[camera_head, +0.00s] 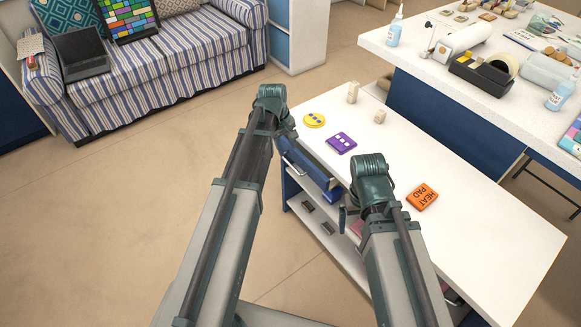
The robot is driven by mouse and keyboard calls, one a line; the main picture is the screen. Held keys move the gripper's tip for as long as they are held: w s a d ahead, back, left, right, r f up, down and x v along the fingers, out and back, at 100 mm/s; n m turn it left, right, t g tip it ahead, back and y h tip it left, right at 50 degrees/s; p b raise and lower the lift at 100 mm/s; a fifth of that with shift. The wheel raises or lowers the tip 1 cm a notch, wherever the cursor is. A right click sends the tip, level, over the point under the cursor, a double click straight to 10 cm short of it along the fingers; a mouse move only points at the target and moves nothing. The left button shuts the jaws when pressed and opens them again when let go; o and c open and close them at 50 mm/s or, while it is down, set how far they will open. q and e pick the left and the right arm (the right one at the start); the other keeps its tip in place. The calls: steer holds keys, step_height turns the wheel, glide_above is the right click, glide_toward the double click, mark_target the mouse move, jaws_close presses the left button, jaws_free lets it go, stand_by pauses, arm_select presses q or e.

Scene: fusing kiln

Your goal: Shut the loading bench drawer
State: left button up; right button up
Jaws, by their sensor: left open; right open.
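The loading bench (464,214) has a white top and stands right of centre. The front appears to stand slightly out from the edge; how far is hard to tell. My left gripper (287,129) is open by the drawer's far end, mostly hidden beneath its wrist. My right gripper (348,217) is open beside the near end, largely hidden by its arm. I cannot tell whether either touches the drawer.
On the bench top lie a yellow disc (314,120), a purple block (341,143), an orange heat pad (422,196) and small beige blocks (353,92). Open shelves (319,210) are below the drawer. A cluttered worktable (420,65) stands behind. The floor at left is clear up to the striped sofa (160,70).

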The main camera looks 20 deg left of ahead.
mark_target(291, 165)
arm_select(q)
steer(key=f+b, duration=0.2)
steer(key=f, duration=0.1)
steer(key=w+f+b, duration=0.1)
steer(key=f+b, duration=0.2)
steer(key=d+f+b, duration=0.1)
steer(key=f+b, duration=0.2)
steer(key=shift+w, duration=0.15)
steer(key=shift+r, duration=0.1)
steer(key=shift+c, duration=0.2)
jaws_close()
stand_by(0.9)
